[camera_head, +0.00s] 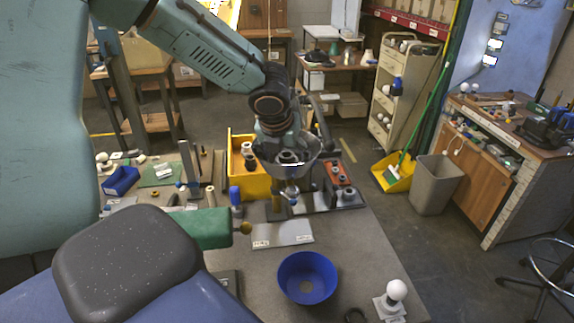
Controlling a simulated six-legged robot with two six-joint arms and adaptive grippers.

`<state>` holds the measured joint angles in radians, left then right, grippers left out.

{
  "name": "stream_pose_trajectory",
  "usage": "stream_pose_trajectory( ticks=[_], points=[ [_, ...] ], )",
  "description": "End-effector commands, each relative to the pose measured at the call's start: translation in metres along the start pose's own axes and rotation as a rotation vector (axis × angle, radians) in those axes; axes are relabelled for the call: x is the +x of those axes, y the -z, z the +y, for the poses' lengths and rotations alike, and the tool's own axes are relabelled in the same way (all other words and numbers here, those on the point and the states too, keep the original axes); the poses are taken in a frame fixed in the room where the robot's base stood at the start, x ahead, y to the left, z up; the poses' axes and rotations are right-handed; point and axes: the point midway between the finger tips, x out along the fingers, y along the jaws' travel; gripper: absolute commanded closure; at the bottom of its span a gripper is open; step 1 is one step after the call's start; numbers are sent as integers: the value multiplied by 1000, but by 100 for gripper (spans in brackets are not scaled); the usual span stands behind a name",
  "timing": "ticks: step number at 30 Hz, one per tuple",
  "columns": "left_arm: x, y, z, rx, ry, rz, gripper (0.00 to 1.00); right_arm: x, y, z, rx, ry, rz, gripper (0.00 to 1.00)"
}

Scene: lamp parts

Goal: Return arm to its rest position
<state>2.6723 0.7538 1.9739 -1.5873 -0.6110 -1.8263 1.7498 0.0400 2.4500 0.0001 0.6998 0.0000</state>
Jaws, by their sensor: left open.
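My left arm comes in from the upper left and reaches down over the far middle of the workbench. My left gripper (288,158) is at its end, open, beside a grey cone-shaped shade (312,150) that partly hides the fingers. Whether the fingers touch the shade I cannot tell. A blue bowl-shaped shade (307,278) rests on the bench nearer to me. A white bulb (396,290) stands upright on a small base at the front right. My right gripper does not show.
A yellow bin (245,175) and a rack with orange trim (340,178) stand behind the gripper. A small blue bin (121,181) is at the left. A grey waste bin (436,185) stands right on the floor.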

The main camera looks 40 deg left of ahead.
Motion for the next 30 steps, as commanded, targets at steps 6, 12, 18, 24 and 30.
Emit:
stream_pose_trajectory(
  ticks=[6,12,18,24,30],
  points=[
    [-33,-1,-2,-1,3,-5,22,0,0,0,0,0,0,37],
    [-58,-1,-2,1,1,-4,22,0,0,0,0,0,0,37],
    [-67,0,-2,1,0,-1,22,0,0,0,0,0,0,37],
    [-67,0,-2,2,-1,-1,22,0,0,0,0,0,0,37],
    [-62,1,-2,1,-2,1,22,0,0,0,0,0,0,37]
  ],
)
